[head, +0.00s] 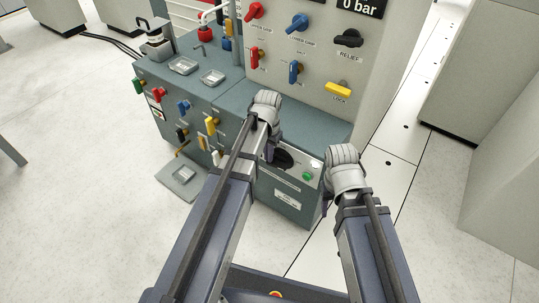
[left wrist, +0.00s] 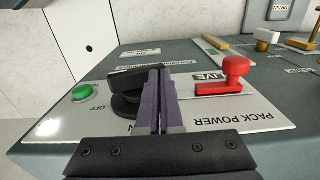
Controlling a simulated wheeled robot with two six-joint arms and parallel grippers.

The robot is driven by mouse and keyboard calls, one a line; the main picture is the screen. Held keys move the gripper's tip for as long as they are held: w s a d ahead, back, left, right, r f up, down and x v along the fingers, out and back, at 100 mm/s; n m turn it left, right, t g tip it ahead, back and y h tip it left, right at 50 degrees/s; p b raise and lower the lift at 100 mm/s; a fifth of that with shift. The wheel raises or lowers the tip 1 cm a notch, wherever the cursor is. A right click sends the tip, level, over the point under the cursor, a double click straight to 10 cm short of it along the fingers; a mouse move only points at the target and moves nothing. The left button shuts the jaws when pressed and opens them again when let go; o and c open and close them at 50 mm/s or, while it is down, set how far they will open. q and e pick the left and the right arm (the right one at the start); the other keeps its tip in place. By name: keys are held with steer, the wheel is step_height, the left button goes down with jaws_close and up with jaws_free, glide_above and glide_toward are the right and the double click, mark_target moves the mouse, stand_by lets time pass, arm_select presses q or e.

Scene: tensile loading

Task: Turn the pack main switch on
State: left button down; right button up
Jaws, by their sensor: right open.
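The pack main switch is a black rotary handle on a round base (left wrist: 128,95), on the light panel marked PACK POWER (left wrist: 240,122). It also shows in the head view as a dark knob (head: 289,160) on the cabinet's front right corner. My left gripper (left wrist: 159,72) has its two purple-grey fingers together in front of the handle, covering part of it; whether they touch it is unclear. In the head view my left gripper (head: 269,153) is at the switch's left side. My right gripper (head: 325,205) is open, apart from the cabinet at its right.
A green button (left wrist: 82,92) sits beside the switch, and a red knob (left wrist: 236,72) stands on the other side near a LIVE label. Coloured valve handles, such as a yellow one (head: 339,90), line the upright panel behind. Floor is clear at left.

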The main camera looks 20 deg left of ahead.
arm_select(q)
steer(key=shift+w+a+f+b, duration=0.1)
steer(key=shift+a+f+b, duration=0.15)
steer(key=shift+f+b, duration=0.3)
steer(key=shift+w+a+f+b, duration=0.1)
steer(key=shift+a+f+b, duration=0.15)
steer(key=shift+f+b, duration=0.3)
steer(key=shift+w+a+f+b, duration=0.1)
steer(key=shift+a+f+b, duration=0.15)
steer(key=shift+f+b, duration=0.3)
steer(key=shift+f, duration=0.15)
stand_by(0.8)
